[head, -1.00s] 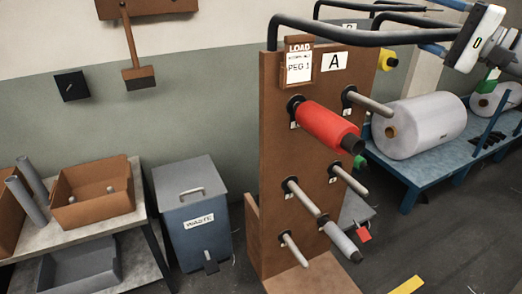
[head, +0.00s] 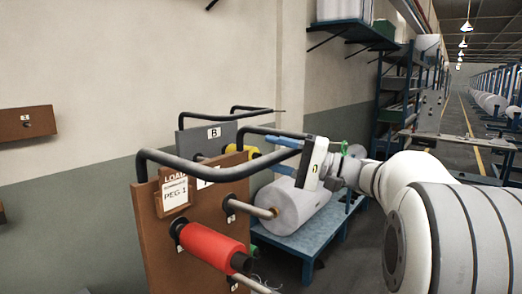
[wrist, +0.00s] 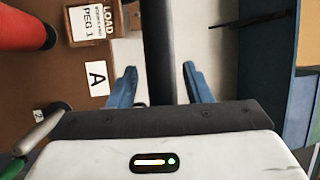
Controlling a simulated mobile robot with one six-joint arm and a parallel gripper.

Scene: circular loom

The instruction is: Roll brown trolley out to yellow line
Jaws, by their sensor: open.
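The brown trolley (head: 160,235) has an upright panel with a "LOAD PEG 1" card (head: 174,194), pegs and a red spool (head: 213,247). Its black handle (head: 200,172) bends out to the right. My gripper (head: 284,156) is at the handle's outer end, blue fingers open. In the wrist view the dark handle bar (wrist: 158,50) runs between the open fingers (wrist: 160,86); contact cannot be told. The panel with its "A" label (wrist: 97,78) is left of the fingers. The trolley's base is out of view. A yellow floor line (head: 470,125) shows far down the aisle.
A grey trolley marked B (head: 190,141) stands just behind the brown one. A blue stand (head: 310,238) with a large white roll (head: 300,203) is to the right. Blue shelving (head: 392,110) lines the wall. My arm covers the lower right.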

